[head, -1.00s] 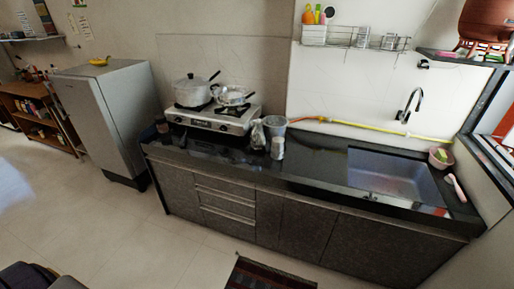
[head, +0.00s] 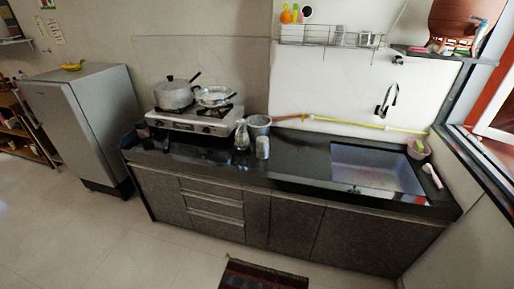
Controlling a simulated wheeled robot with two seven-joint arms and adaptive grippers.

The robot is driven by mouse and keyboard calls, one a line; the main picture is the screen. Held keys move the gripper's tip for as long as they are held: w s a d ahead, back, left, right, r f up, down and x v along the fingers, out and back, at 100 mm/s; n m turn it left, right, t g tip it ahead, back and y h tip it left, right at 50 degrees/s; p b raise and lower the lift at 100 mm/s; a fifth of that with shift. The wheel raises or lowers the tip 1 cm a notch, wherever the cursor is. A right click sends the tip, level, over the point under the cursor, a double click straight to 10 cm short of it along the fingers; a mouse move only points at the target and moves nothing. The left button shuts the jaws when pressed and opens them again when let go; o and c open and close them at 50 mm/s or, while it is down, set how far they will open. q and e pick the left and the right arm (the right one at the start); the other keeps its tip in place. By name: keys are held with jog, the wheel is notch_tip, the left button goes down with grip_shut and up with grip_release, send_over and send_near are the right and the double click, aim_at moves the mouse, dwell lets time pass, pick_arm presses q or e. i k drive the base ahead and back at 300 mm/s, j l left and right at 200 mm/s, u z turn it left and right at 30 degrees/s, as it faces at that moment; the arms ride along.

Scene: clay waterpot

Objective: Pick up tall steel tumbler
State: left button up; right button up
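A tall steel tumbler (head: 262,147) stands upright on the dark counter (head: 300,150), near its front edge and right of the stove. A wider steel container (head: 258,125) stands just behind it. A shiny, clear or metallic vessel (head: 242,136) stands close on its left. Smaller steel cups (head: 340,36) sit in the wire rack on the wall. Neither of my grippers shows in the head view.
The gas stove (head: 196,119) holds a lidded pot (head: 173,94) and a pan (head: 215,96). A sink (head: 375,168) is set in the counter at right. A fridge (head: 80,120) stands left. A dark mat (head: 262,275) lies on the otherwise open floor before the cabinets.

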aim_at(262, 150)
jog(key=i+j+u, duration=0.15)
jog(key=i+j, duration=0.15)
jog(key=i, duration=0.2)
jog(key=i+l+u, duration=0.2)
jog(key=i+l, duration=0.35)
jog(key=i+l+u, duration=0.1)
jog(key=l, duration=0.55)
jog(key=i+l+u, duration=0.1)
jog(key=l, duration=0.55)
jog(key=i+l+u, duration=0.1)
jog(key=l, duration=0.6)
